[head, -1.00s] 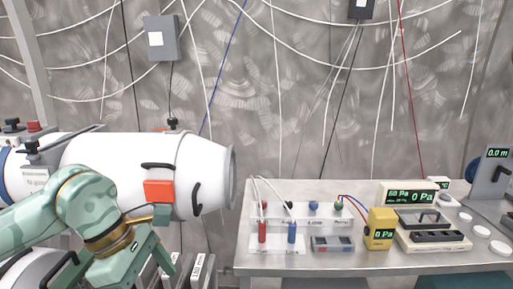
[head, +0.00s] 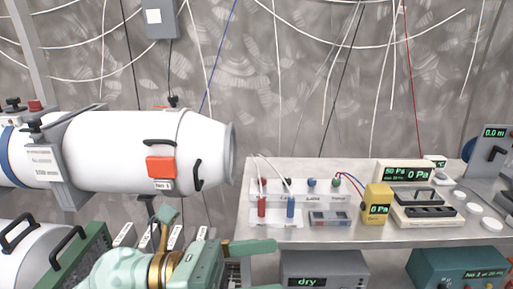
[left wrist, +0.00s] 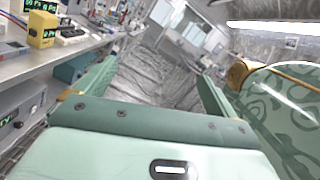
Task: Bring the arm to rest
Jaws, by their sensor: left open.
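My left arm's green gripper (head: 256,250) is low in the head view, below the big white cylinder and left of the bench. One finger points right; the other is not clear there. In the left wrist view my left gripper (left wrist: 156,78) shows two green fingers spread wide with nothing between them. Beyond them is open floor.
The white cylinder (head: 120,150) with an orange block (head: 161,167) stands at left.

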